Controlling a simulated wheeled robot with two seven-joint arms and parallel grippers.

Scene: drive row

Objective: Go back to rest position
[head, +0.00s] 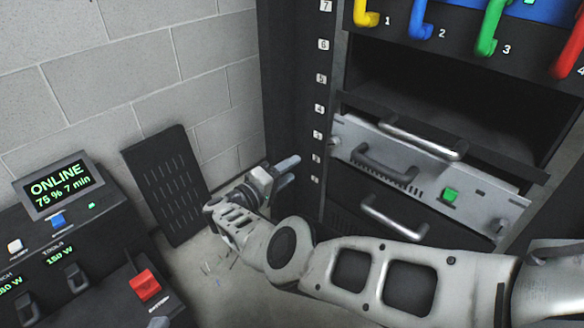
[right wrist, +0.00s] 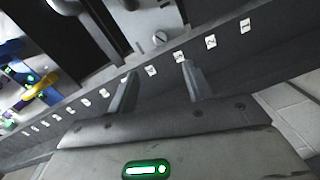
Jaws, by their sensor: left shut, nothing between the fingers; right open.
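My right arm comes in from the right across the lower part of the head view, and its gripper (head: 294,168) is at the rack's (head: 295,95) left front post. The fingers are apart with nothing seen between them. In the right wrist view the open fingers (right wrist: 160,83) point at the rack post with its row of white number labels. I cannot tell whether they touch it. My left gripper is not in view.
A silver unit (head: 370,150) with a green button (head: 450,194) sits in the rack, behind my right arm. Coloured handles, such as a blue one (head: 419,18), are above. At left stand a black console (head: 90,262) with an ONLINE screen (head: 62,184) and a dark slotted panel (head: 165,185) leaning on the wall.

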